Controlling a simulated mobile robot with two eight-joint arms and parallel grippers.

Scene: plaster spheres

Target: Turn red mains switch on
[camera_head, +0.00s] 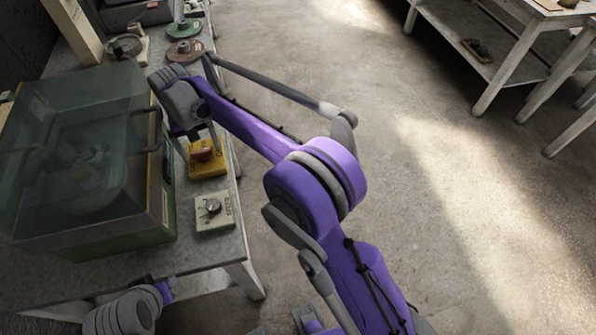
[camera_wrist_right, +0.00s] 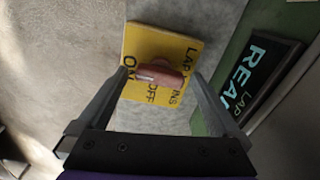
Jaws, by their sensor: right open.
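The red mains switch (camera_wrist_right: 160,73) is a red rotary handle on a yellow plate (camera_wrist_right: 133,40) with black lettering that includes "ON" and "OFF". In the head view the red switch (camera_head: 201,153) sits on its yellow box (camera_head: 207,171) at the table's right edge. My right gripper (camera_head: 203,140) is just above it. In the wrist view my right gripper (camera_wrist_right: 160,82) is open, with one finger on each side of the red handle. I cannot tell whether either finger touches it. My left gripper is not clearly visible; part of my left arm shows at the bottom left.
A glass-topped green case (camera_head: 90,160) stands left of the switch. Round discs on stands (camera_head: 185,50) are farther back. The floor to the right is open.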

